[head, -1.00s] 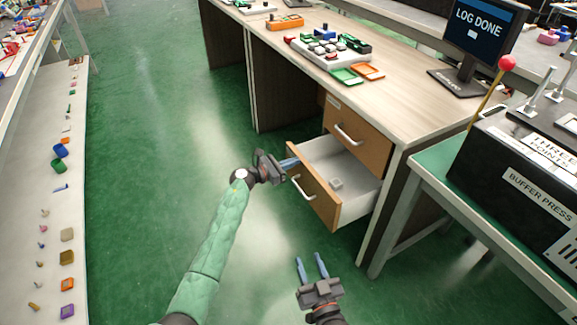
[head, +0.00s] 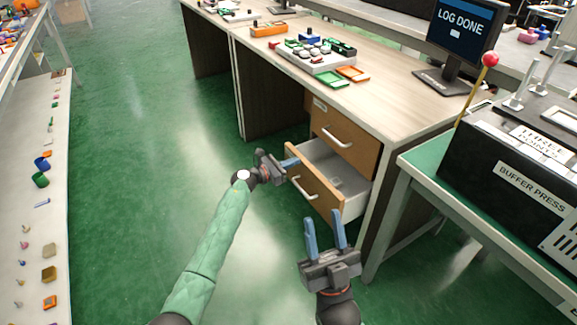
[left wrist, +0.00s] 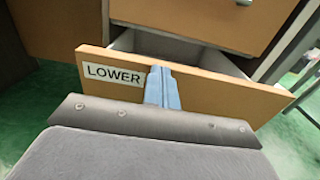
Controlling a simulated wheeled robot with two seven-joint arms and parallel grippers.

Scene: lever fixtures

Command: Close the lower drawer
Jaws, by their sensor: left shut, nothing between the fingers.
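The lower drawer (head: 316,187) stands partly open under the desk, with a brown front, a pale handle and a small grey block (head: 336,183) inside. In the left wrist view its front (left wrist: 215,98) carries a "LOWER" label. My left gripper (head: 293,163) is shut and empty, its blue fingertips at the drawer front near the label. They overlap the front in the picture; I cannot tell if they press on it. My right gripper (head: 325,232) is open and empty, in front of and below the drawer.
The upper drawer (head: 345,138) is shut. The wooden desk (head: 395,107) holds a button panel (head: 312,58), trays and a monitor (head: 462,32). A green-topped table with a black buffer press (head: 510,170) stands right. The green floor left of the drawer is clear.

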